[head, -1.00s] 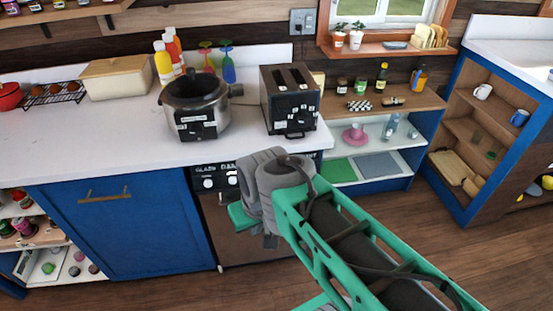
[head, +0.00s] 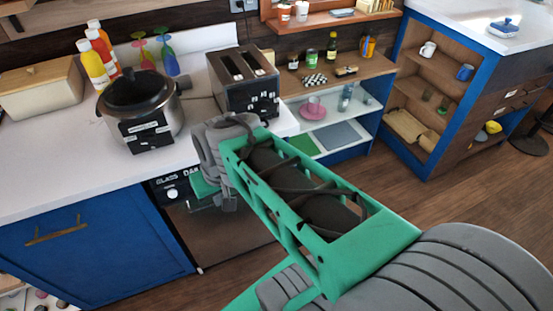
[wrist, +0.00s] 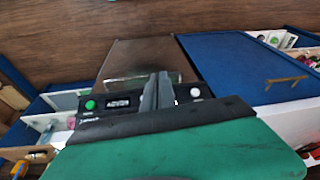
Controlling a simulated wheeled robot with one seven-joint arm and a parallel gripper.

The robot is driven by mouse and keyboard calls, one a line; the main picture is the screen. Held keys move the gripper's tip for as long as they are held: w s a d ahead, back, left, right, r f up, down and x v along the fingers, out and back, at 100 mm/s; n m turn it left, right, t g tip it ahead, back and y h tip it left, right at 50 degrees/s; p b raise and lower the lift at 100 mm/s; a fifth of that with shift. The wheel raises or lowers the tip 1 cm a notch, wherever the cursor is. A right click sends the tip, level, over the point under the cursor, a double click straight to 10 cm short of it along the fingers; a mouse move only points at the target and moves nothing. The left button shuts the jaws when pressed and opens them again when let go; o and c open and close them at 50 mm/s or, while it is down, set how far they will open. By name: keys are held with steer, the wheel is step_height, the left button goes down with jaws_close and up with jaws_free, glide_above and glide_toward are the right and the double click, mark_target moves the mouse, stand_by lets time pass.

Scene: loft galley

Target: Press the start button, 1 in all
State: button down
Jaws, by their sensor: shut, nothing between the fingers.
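The built-in appliance under the counter has a brown door (head: 225,240) and a dark control panel (head: 168,183). In the wrist view the panel (wrist: 125,101) carries a round green button (wrist: 90,104) at its left end, a small display beside it, and a white knob (wrist: 195,92) at its right. The button's label is too small to read. My gripper (wrist: 158,88) is shut and empty. Its fingertips overlap the panel between display and white knob, to the right of the green button; contact cannot be told. In the head view my arm hides the panel's right end.
A pot cooker (head: 145,110) and a black toaster (head: 245,85) stand on the white counter (head: 50,165) above. A blue cabinet (head: 90,245) adjoins the appliance on the left, open shelves (head: 330,105) on the right.

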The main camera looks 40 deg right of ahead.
steer(key=d+f+m+t+p, duration=0.1)
steer(key=d+f+m, duration=0.2)
steer(key=d, duration=0.5)
steer(key=s+d+f+m+t+y+p, duration=0.1)
steer(key=d+f+m, duration=0.2)
steer(key=d+m, duration=0.3)
steer(key=d+f+m+t+p, duration=0.1)
steer(key=d+f+m, duration=0.3)
steer(key=d, duration=0.5)
steer(key=shift+s+d+y, duration=0.25)
steer(key=shift+d+y, duration=0.15)
steer(key=w+d+f+b, duration=0.2)
steer(key=w+b, duration=0.1)
steer(key=w, duration=0.5)
steer(key=shift+d+f, duration=0.2)
steer(key=shift+f, duration=0.2)
steer(key=shift+w, duration=0.1)
steer(key=shift+w+d+f, duration=0.1)
steer(key=shift+w+f, duration=0.05)
steer(key=shift+w, duration=0.15)
